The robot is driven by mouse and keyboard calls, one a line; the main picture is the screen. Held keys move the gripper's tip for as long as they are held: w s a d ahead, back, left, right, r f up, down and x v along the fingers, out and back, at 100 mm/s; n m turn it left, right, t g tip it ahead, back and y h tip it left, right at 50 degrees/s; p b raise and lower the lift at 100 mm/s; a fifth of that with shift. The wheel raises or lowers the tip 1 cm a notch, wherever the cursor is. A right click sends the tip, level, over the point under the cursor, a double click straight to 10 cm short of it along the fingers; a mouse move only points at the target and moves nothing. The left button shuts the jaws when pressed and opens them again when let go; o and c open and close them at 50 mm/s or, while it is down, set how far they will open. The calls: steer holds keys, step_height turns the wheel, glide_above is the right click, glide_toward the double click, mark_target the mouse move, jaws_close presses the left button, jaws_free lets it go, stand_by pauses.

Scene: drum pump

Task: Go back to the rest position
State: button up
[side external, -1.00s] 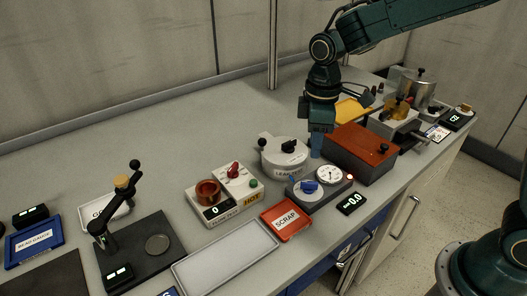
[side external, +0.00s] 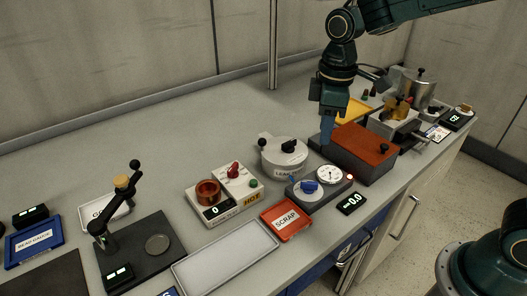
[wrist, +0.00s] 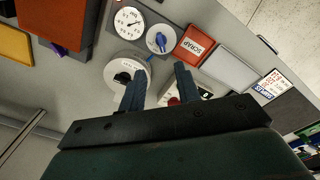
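My gripper (side external: 326,138) is in the air above the bench, near the left end of the box with the red-brown top (side external: 365,143) and behind the gauge unit (side external: 320,188). It points down. In the wrist view its two fingers (wrist: 159,72) stand apart with nothing between them, so it is open and empty. The white leak-test pot (side external: 284,158) with a black knob sits on the bench to its lower left; it also shows behind the fingers in the wrist view (wrist: 127,75).
The hot unit (side external: 224,196), red scrap tray (side external: 286,220) and long pale tray (side external: 225,258) lie along the front. A metal pot (side external: 418,90) and a yellow tray (side external: 354,111) are at the right. A vertical post (side external: 273,45) stands behind. The back left of the bench is clear.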

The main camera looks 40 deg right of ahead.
steer(key=s+d+r+m+t, duration=0.2)
steer(key=s+d+r+m, duration=0.1)
steer(key=s, duration=0.7)
steer(key=s+d+r+m+t, duration=0.3)
steer(key=s+m, duration=0.2)
steer(key=s, duration=0.5)
steer(key=shift+d+r, duration=0.2)
steer(key=shift+d, duration=0.15)
